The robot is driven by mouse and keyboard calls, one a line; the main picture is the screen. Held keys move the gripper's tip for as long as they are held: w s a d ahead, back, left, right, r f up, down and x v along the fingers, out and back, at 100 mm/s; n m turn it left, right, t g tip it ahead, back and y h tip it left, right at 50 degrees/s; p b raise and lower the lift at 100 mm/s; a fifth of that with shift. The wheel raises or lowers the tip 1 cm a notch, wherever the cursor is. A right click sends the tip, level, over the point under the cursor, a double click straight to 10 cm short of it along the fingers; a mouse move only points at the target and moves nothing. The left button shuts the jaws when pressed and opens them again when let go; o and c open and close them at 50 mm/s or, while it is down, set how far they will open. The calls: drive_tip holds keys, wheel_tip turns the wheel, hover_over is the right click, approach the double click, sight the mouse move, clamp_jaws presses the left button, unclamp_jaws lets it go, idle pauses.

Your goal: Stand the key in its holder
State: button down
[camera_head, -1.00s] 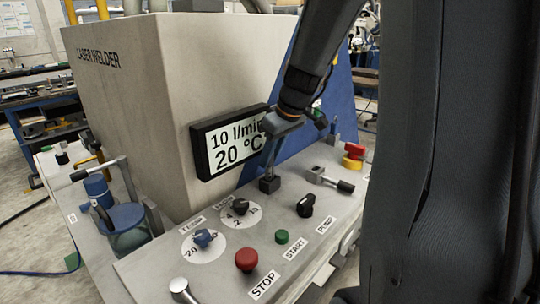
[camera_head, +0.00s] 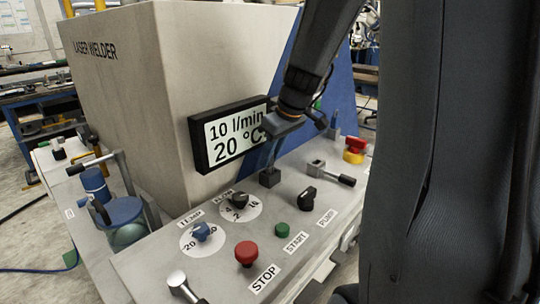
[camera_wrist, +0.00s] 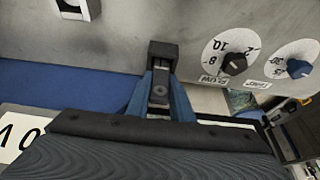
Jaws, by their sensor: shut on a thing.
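The key holder, a small dark block (camera_head: 270,178), stands on the grey panel below the display; it also shows in the wrist view (camera_wrist: 163,50). My gripper (camera_head: 273,155) reaches down to it from above. In the wrist view, my gripper's blue-grey fingers (camera_wrist: 160,97) are shut on a narrow grey piece, which I take for the key (camera_wrist: 158,93). The key lies in line with the block, and its far end meets or overlaps it. I cannot tell whether that end is inside the holder or only touching it. The fingers hide much of the key.
The display (camera_head: 232,136) on the laser welder (camera_head: 170,90) is close behind my gripper. A black pump knob (camera_head: 306,196), a lever (camera_head: 330,173), the green start button (camera_head: 281,229) and the red stop button (camera_head: 246,253) stand nearby. The flow dial (camera_wrist: 233,63) is right of the holder.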

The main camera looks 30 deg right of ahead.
drive_tip(key=shift+f+b, duration=0.3)
drive_tip(key=shift+f, duration=0.15)
drive_tip(key=c, duration=1.5)
unclamp_jaws()
drive_tip(key=shift+r, duration=0.1)
drive_tip(key=v, duration=0.7)
drive_tip(key=shift+s+r, duration=0.15)
drive_tip(key=shift+r, duration=0.2)
